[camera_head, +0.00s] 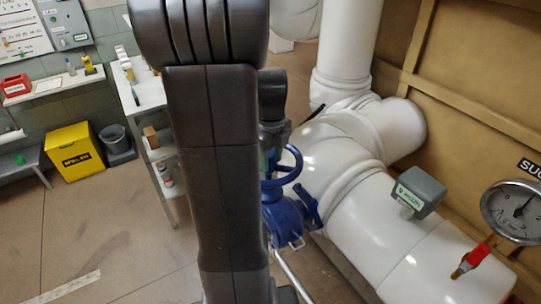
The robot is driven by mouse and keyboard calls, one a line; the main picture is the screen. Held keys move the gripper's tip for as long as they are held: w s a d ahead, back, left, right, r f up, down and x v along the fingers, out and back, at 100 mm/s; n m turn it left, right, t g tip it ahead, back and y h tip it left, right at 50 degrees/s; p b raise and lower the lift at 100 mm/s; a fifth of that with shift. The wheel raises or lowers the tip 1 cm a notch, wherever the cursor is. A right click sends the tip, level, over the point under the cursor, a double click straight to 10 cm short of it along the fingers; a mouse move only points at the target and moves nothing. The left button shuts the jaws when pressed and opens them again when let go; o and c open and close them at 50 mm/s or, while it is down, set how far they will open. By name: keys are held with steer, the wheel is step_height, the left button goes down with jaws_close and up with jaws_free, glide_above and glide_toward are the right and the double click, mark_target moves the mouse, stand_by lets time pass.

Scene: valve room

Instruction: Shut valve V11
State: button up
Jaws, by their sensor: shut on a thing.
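A blue valve with a blue handwheel (286,168) sits beside the thick white pipe, right of my dark arm. Its blue body (284,222) shows below the wheel. No V11 label is readable on it. My gripper (272,152) points down at the left part of the wheel's rim and is shut on the handwheel. My own arm in the foreground hides much of the gripper and the wheel's left side, so the exact finger contact cannot be seen.
White pipes (400,245) fill the right side, with a grey-green box (418,190), a round gauge (514,212) and a red-handled small valve (475,257). A shelf unit (150,95), yellow bin (74,150) and grey bucket (117,145) stand left.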

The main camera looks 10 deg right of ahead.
steer(key=shift+w+a+r, duration=0.15)
steer(key=shift+w, duration=0.25)
steer(key=o, duration=0.9)
steer(key=shift+r, duration=0.1)
steer(key=shift+o, duration=0.8)
steer(key=shift+r+p, duration=0.25)
steer(key=shift+p, duration=0.05)
steer(key=r+p, duration=0.3)
steer(key=r, duration=0.1)
steer(key=shift+w+a, duration=0.25)
steer(key=shift+a, duration=0.05)
steer(key=shift+r, duration=0.75)
steer(key=shift+s+d, duration=0.15)
